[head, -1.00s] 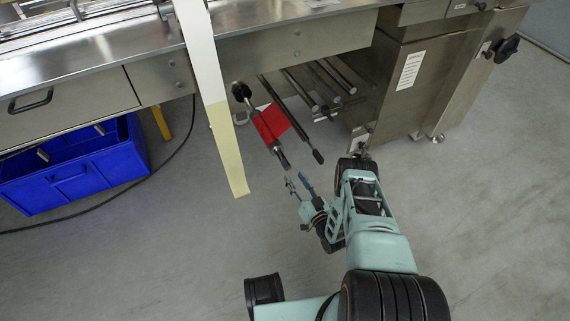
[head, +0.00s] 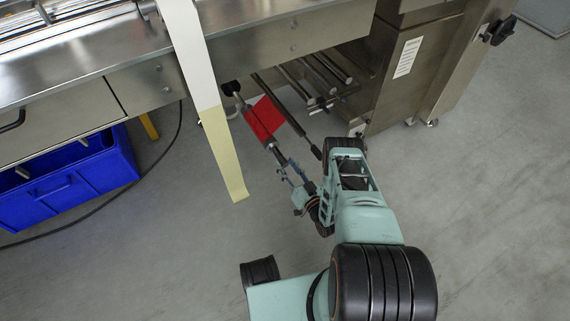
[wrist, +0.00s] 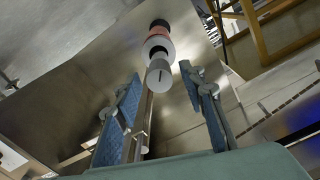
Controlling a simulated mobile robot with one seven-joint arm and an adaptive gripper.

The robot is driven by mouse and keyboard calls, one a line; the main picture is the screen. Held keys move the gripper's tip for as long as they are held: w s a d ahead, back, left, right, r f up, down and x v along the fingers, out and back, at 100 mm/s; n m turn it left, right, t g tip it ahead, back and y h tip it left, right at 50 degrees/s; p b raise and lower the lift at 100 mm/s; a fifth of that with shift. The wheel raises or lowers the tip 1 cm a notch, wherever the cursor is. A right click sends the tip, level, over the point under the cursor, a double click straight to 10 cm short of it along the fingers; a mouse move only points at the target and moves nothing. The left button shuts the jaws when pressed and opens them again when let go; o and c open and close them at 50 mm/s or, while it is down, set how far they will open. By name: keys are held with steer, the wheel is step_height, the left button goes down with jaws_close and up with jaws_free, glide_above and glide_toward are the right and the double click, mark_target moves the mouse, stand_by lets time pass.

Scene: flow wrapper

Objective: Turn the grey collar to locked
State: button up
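The grey collar (wrist: 158,77) is at the near end of a spindle, seen almost end-on in the wrist view, with a short dark mark on its face. Behind it on the spindle is a red roll (wrist: 157,45). In the head view the red roll (head: 264,118) hangs under the machine table, and the collar end is small and dark, close to my fingertips. My gripper (wrist: 162,100) is open, with one blue-padded finger on each side of the collar's line. I see no contact. My gripper also shows in the head view (head: 289,170).
A white and yellow film strip (head: 218,130) hangs left of the roll. Parallel bars (head: 300,85) lie to the right, one close beside the spindle. A steel cabinet (head: 420,60) stands further right, a blue crate (head: 70,185) at left. The floor around my arm is clear.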

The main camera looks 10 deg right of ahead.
jaws_close()
